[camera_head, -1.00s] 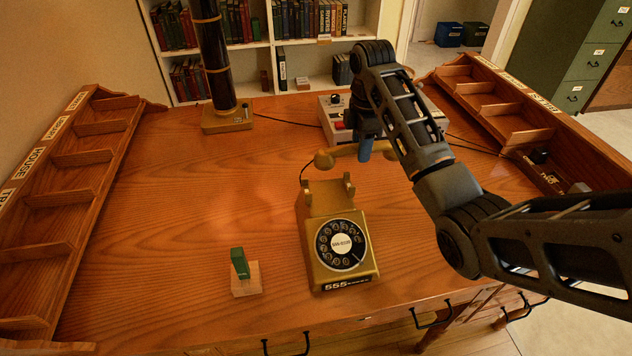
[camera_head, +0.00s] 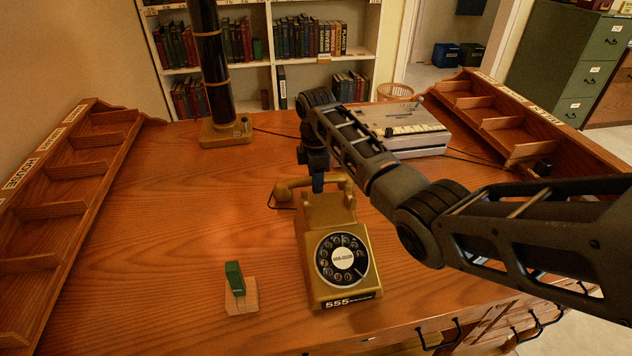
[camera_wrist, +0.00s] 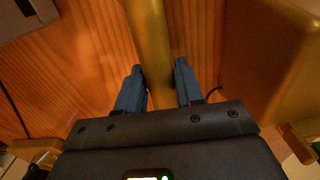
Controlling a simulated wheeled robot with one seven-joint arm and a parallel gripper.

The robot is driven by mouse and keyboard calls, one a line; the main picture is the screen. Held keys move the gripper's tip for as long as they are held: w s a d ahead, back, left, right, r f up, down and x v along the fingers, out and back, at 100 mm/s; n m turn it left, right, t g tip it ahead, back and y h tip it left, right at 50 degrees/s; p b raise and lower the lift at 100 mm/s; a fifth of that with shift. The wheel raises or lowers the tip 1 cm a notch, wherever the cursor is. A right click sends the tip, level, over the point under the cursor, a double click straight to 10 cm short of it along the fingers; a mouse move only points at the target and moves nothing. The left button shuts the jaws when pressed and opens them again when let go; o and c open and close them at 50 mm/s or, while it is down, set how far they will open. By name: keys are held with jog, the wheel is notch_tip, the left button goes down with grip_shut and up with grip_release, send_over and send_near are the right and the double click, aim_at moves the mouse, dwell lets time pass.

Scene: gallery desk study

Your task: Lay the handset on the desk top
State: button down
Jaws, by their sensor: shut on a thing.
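The brass handset (camera_head: 294,184) shows just behind the gold rotary telephone (camera_head: 334,288), level with its cradle. My gripper (camera_head: 318,182) is shut on the middle of the handset from above. In the wrist view the handset bar (camera_wrist: 149,45) runs between the two blue fingers (camera_wrist: 158,88), with wood grain behind it. The phone body (camera_wrist: 270,60) stands at the right of that view, apart from the bar. I cannot tell whether the handset touches the desk.
A green stamp-like block on a small wooden base (camera_head: 241,295) stands left of the phone. A grey machine (camera_head: 410,128) is at the back right, a dark column on a brass base (camera_head: 227,132) at the back left. Pigeonhole racks (camera_head: 75,155) line both sides.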

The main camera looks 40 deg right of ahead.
jog(key=shift+f, duration=0.65)
jog(key=shift+f, duration=0.15)
jog(key=c, duration=0.7)
grip_release()
notch_tip(320, 180, up, 12)
jog(key=shift+r+b, duration=0.15)
jog(key=shift+b, duration=0.2)
